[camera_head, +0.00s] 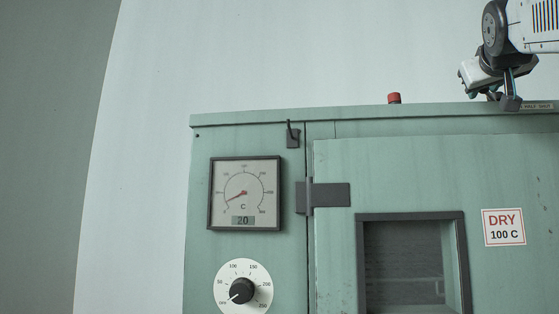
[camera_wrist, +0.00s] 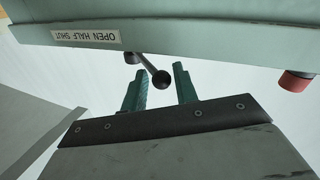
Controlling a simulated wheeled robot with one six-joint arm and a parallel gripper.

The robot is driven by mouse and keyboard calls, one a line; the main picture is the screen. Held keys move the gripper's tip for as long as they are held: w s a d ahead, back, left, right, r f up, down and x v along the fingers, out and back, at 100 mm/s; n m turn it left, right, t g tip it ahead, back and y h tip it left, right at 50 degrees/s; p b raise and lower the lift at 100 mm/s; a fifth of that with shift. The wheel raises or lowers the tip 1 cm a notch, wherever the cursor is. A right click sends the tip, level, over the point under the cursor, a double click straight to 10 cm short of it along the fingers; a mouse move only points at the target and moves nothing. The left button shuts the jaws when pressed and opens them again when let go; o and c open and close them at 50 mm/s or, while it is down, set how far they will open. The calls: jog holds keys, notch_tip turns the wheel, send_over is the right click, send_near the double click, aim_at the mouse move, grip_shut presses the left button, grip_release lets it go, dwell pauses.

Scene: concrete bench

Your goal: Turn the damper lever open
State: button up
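The damper lever (camera_wrist: 147,67) is a thin rod with a black ball knob (camera_wrist: 160,79), standing out from a dark pivot (camera_wrist: 132,57) at the oven's top edge. In the wrist view it slants down and right from the pivot. My gripper (camera_wrist: 159,70) is open, one teal finger on each side of the knob, with gaps visible; I cannot tell whether either touches. A label (camera_wrist: 86,37) reading OPEN, HALF, SHUT appears upside down there, OPEN nearest the pivot. In the head view my gripper (camera_head: 490,88) is at the oven's top right, and the lever cannot be clearly made out.
The green oven (camera_head: 250,142) carries a dial gauge (camera_head: 245,193), a control knob (camera_head: 242,290), a door window (camera_head: 410,262) and a DRY 100 C sign (camera_head: 504,227). A red lamp (camera_head: 394,98) stands on top, also in the wrist view (camera_wrist: 295,82). Space above the oven's left is clear.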

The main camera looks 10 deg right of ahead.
jog(key=shift+o, duration=1)
jog(key=shift+w+a, duration=0.15)
jog(key=shift+w, duration=0.3)
jog(key=shift+f, duration=0.1)
jog(key=shift+s, duration=0.2)
jog(key=v, duration=0.7)
jog(key=shift+s+a, duration=0.15)
jog(key=shift+s, duration=0.1)
